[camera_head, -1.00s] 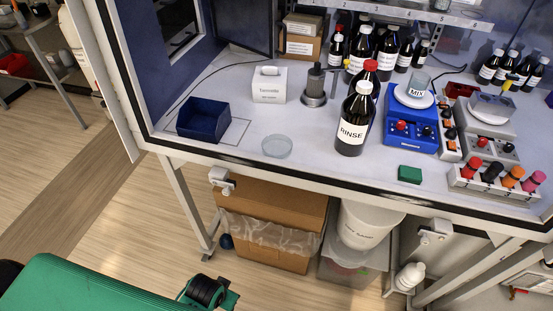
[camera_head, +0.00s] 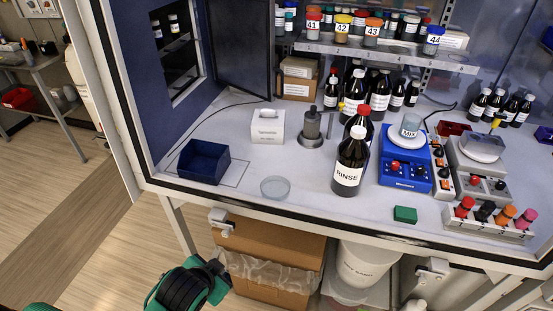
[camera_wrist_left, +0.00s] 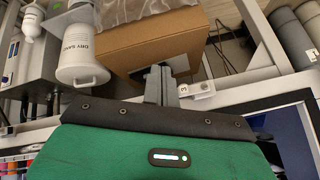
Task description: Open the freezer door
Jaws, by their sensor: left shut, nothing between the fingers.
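No part is clearly marked as a freezer. A dark panel (camera_head: 240,48), which may be a door, stands at the back left of the blue enclosure. Left of it, a dark opening (camera_head: 180,45) in the blue wall shows small bottles inside; I cannot tell whether this is the freezer. My left arm, green and black, shows at the bottom of the head view, low in front of the bench and well away from the panel. My left gripper (camera_wrist_left: 161,84) is shut and empty in the left wrist view, over a cardboard box. My right gripper is not in view.
The bench holds a blue bin (camera_head: 204,162), a glass dish (camera_head: 275,187), a RINSE bottle (camera_head: 349,165) and a blue mixer (camera_head: 405,172). A shelf (camera_head: 370,52) with numbered jars is above. A cardboard box (camera_head: 270,255) is below the bench. The bench's front-left surface is fairly clear.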

